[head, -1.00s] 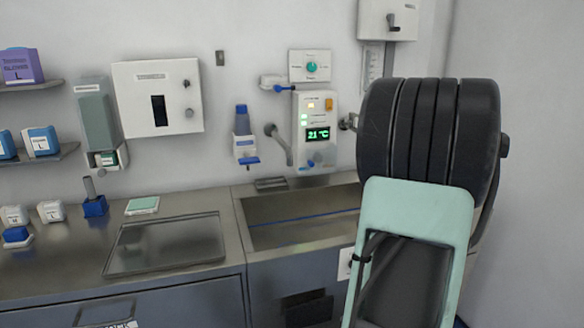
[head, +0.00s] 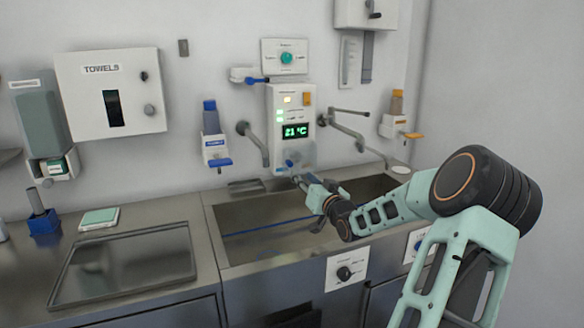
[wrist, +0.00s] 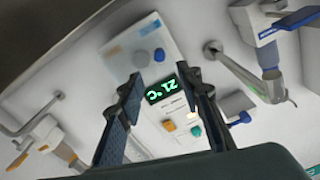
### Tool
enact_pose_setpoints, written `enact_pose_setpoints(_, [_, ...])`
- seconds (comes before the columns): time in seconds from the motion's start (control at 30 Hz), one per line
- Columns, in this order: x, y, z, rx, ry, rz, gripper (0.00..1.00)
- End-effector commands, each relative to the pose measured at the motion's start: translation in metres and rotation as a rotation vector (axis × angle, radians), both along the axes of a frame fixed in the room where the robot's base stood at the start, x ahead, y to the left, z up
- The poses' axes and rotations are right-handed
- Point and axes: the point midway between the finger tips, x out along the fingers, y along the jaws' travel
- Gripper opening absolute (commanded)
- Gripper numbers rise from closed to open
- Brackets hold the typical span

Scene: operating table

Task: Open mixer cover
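The mixer is a white wall unit (head: 291,104) above the sink, with a green 21 °C display (head: 295,131), lit buttons and an orange patch. A blue knob (head: 289,163) shows at its lower front. I cannot tell which part is the cover or whether it stands open. My gripper (head: 300,181) is at the unit's lower edge in the head view; contact cannot be told. In the wrist view the unit (wrist: 142,47) appears turned over, and my gripper's two fingers (wrist: 160,73) are spread, with the display (wrist: 161,90) visible between them. Nothing is held.
Wall spouts (head: 255,142) and (head: 345,128) flank the mixer. A blue-topped dispenser (head: 214,145) hangs left, an orange-topped one (head: 396,116) right. A dial panel (head: 285,57) is above. The steel sink (head: 235,218) lies below my arm; a flat tray (head: 125,262) is left.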

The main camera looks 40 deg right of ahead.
Motion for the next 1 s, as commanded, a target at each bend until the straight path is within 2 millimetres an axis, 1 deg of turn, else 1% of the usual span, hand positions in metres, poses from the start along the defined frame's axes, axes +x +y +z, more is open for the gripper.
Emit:
enact_pose_setpoints(0.17, [0.022, -0.005, -0.001, 0.002, 0.0, 0.0, 0.33])
enact_pose_setpoints(0.4, [0.063, -0.015, -0.001, 0.002, 0.0, 0.0, 0.33])
enact_pose_setpoints(0.6, [0.088, -0.021, -0.001, 0.001, 0.001, -0.001, 0.33])
enact_pose_setpoints(0.8, [0.1, -0.024, -0.001, 0.002, 0.003, -0.001, 0.33])
enact_pose_setpoints(1.0, [0.102, -0.025, -0.001, 0.001, 0.004, -0.002, 0.33])
